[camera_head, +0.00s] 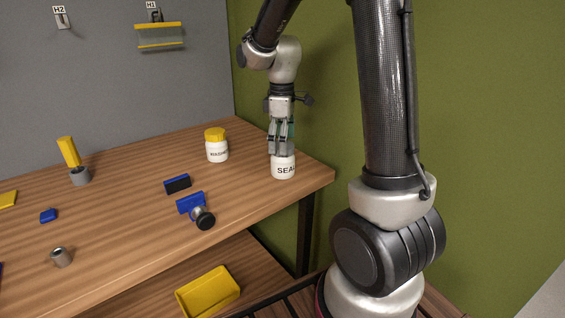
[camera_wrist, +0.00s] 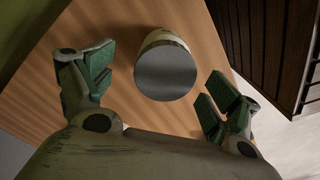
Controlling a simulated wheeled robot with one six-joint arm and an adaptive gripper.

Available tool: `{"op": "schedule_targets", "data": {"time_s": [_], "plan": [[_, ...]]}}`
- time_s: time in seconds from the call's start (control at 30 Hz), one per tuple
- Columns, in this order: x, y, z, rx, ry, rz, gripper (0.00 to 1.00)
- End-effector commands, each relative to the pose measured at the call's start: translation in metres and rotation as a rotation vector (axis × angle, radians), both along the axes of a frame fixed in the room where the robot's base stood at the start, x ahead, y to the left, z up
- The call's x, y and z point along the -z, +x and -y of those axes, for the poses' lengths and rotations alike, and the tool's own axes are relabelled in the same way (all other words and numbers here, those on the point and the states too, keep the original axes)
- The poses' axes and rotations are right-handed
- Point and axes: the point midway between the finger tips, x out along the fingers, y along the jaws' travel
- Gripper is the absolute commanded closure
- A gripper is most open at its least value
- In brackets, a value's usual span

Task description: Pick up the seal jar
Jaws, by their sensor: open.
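My gripper (camera_head: 281,152) points down right over the jar. In the wrist view the jar (camera_wrist: 166,68) shows a dark grey round top between and a little beyond my open fingers (camera_wrist: 152,92), with green pads on each side. Gaps show between the jar and both fingers there, and nothing is held.
A white jar with a yellow lid (camera_head: 217,146) stands left of the seal jar. Blue and black blocks (camera_head: 177,184), a blue tool with a black end (camera_head: 196,206) and grey cylinders (camera_head: 80,176) lie farther left. The table's right edge is close. A yellow tray (camera_head: 208,291) sits on the lower shelf.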

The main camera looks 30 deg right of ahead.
Motion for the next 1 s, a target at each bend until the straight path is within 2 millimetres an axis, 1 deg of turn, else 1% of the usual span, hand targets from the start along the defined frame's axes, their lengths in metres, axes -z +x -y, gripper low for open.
{"op": "schedule_targets", "data": {"time_s": [0.03,0.17,0.4,0.53,0.73,0.77,0.8,0.97,1.0], "plan": [[0.007,-0.001,0.0,-0.001,0.0,-0.004,0.11],[0.023,-0.002,0.0,0.0,0.0,-0.003,0.11],[0.059,-0.006,-0.001,0.002,0.0,-0.004,0.11],[0.068,-0.006,-0.001,0.002,0.0,-0.001,0.11],[0.068,-0.005,-0.001,0.002,0.0,0.0,0.11],[0.068,-0.005,-0.001,0.002,0.0,0.0,0.15],[0.068,-0.005,-0.001,0.002,0.0,0.0,0.22],[0.068,-0.005,-0.001,0.003,0.0,0.0,0.51],[0.068,-0.005,-0.001,0.003,0.0,0.0,0.58]]}}
